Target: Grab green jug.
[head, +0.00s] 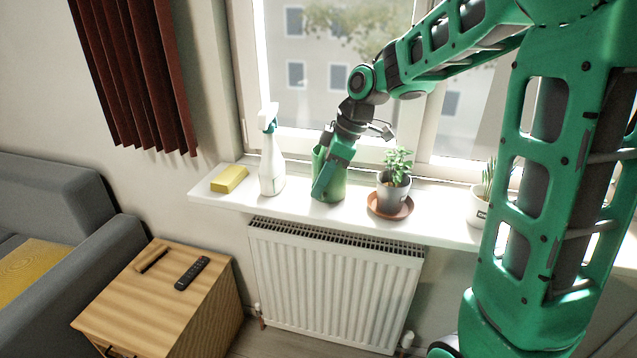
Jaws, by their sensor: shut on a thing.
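The green jug (333,188) stands upright on the white windowsill, between a white spray bottle (272,172) and a potted plant (394,184). My gripper (322,188) comes down from above and is shut on the jug, with a finger over its left front side. The other finger and the jug's upper part are partly hidden by my gripper. The jug's base appears to be at sill level; I cannot tell whether it is lifted.
A yellow sponge (229,179) lies at the sill's left end. The plant stands on a terracotta saucer (390,206) close to the jug's right. Another pot (479,208) is further right. A radiator (335,285) hangs below, and a wooden cabinet (160,310) stands at lower left.

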